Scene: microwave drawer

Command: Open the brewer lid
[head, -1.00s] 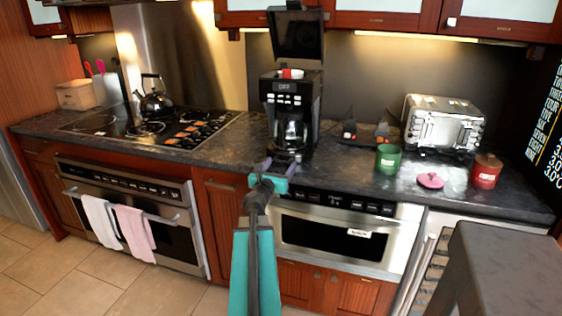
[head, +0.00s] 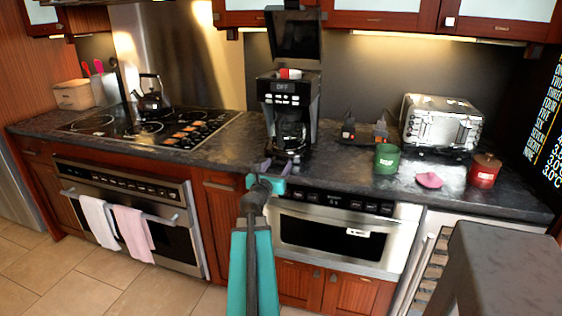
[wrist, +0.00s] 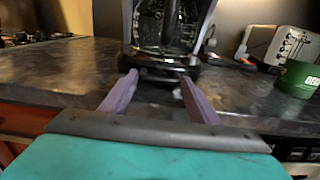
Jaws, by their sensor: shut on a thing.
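The black coffee brewer (head: 286,92) stands on the counter at the centre of the head view. Its lid (head: 294,36) is raised, standing steeply above the body, with a small red and white part (head: 290,74) showing under it. The glass carafe (head: 290,133) sits inside; the wrist view cuts off the brewer's top. My teal gripper (head: 279,165) is low in front of the brewer, far below the lid. In the wrist view its purple fingers (wrist: 158,92) stand apart, with their tips at the front of the brewer's base (wrist: 158,61). Their exact contact there is hard to make out.
A green mug (head: 386,159), a pink lid (head: 429,180), a red canister (head: 484,170) and a silver toaster (head: 440,122) stand right of the brewer. The stove (head: 150,126) with a kettle (head: 152,92) is left. Upper cabinets (head: 380,19) hang above. Bare counter (head: 236,152) lies left of the brewer.

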